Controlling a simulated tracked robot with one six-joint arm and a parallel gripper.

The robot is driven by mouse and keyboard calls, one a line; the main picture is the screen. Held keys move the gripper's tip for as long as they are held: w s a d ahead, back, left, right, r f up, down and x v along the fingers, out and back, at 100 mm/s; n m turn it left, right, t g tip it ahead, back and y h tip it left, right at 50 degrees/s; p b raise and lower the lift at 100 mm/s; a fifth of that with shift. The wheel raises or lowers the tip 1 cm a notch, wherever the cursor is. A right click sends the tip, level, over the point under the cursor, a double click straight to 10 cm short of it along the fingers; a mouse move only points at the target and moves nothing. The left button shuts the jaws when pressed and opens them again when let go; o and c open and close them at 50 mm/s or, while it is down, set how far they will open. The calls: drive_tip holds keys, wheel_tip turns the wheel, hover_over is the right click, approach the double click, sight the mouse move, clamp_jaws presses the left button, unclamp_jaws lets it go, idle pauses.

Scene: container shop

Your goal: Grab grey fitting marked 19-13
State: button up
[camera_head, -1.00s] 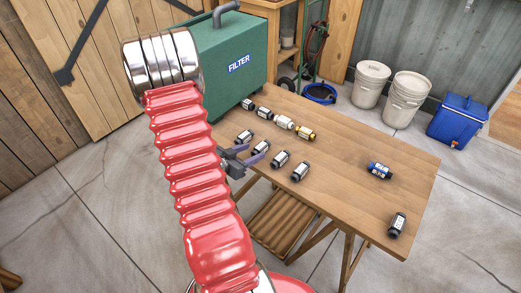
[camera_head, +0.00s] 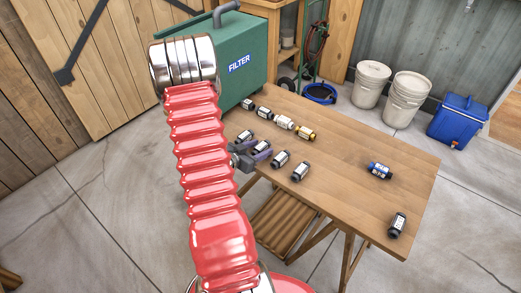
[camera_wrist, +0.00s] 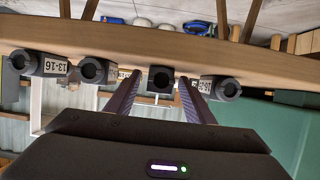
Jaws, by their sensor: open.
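A near row of dark grey fittings with white labels lies along the table's edge: one at the left (camera_head: 245,136), one at my gripper (camera_head: 262,146), and two to the right (camera_head: 280,158) (camera_head: 300,172). No label in the head view is legible, so I cannot tell which is 19-13. My gripper (camera_head: 255,156) has purple fingers. In the wrist view my gripper (camera_wrist: 158,84) is open, its fingers on either side of one fitting (camera_wrist: 160,78), apart from it. That fitting's label is hidden. The far-left fitting (camera_wrist: 22,62) reads 13-16; its neighbours' labels are partly covered.
A blue one (camera_head: 379,170) and a dark one (camera_head: 397,225) lie at the right of the wooden table (camera_head: 345,165). The green filter box (camera_head: 230,60) stands behind left.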

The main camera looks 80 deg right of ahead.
sight(259, 147)
drive_tip(key=c, duration=1.1)
drive_tip(key=shift+r, duration=0.2)
drive_tip(key=shift+r, duration=4.8)
